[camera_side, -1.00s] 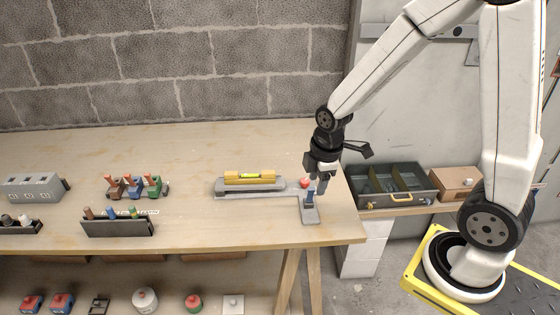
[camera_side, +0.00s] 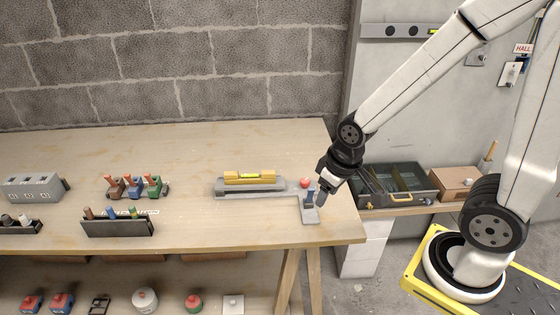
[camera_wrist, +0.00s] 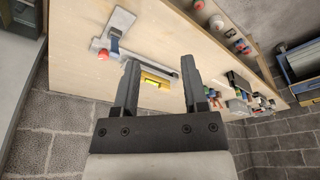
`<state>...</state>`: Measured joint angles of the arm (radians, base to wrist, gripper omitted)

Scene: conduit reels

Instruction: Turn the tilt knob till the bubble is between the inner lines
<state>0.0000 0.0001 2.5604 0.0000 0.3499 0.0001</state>
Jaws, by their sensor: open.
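A yellow spirit level (camera_side: 236,176) with a green vial (camera_side: 249,176) lies on a grey tilting base (camera_side: 230,192) on the bench. It also shows in the wrist view (camera_wrist: 149,84), between my fingers. The bubble and lines are too small to read. A red knob (camera_side: 304,183) sits at the base's right end, and shows in the wrist view (camera_wrist: 103,54). A blue upright piece (camera_side: 310,196) stands in front of it on a grey foot (camera_side: 310,215). My gripper (camera_wrist: 158,72) is open and empty, tilted, just right of the blue piece in the side view.
A dark green toolbox (camera_side: 405,182) and a cardboard box (camera_side: 457,183) stand right of the bench. The bench behind the level is clear.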

